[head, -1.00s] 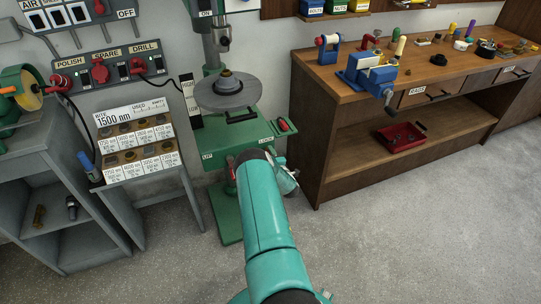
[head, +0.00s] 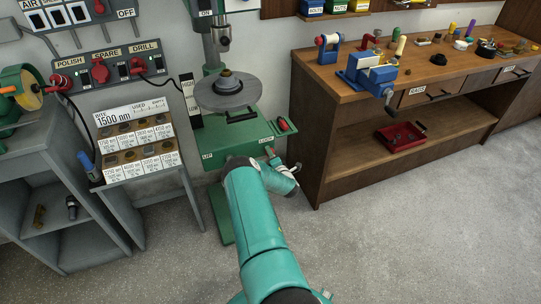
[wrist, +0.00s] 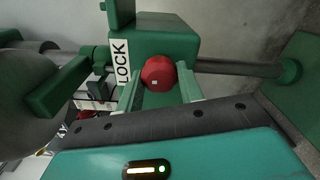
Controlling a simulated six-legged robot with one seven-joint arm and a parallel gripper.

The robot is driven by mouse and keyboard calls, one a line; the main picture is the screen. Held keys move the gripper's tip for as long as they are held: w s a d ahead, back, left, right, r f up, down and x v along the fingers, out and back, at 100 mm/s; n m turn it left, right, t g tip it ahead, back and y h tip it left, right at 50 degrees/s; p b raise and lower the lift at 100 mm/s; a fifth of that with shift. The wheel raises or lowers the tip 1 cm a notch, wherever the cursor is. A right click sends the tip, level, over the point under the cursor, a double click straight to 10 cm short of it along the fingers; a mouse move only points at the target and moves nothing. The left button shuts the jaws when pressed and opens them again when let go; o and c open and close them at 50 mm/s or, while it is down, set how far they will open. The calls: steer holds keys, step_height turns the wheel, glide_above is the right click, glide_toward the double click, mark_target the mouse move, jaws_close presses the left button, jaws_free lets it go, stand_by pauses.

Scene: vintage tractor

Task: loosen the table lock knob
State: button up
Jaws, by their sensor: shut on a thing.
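The red round lock knob (wrist: 157,73) sits on a green block (wrist: 165,45) marked LOCK in the wrist view. My gripper (wrist: 160,90) has one finger on each side of the knob and is shut on it. My arm hides most of what is under the table there, and the fingers are hard to make out.
A label stand (head: 140,172) is at the left, and a wooden workbench (head: 370,145) with a blue vise (head: 372,75) is at the right. The floor (head: 400,250) in front is clear.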

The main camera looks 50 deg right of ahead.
steer(key=shift+w+r, duration=0.1)
steer(key=o, duration=1)
steer(key=v, duration=1.3)
steer(key=shift+s+a, duration=0.15)
steer(key=shift+s, duration=0.2)
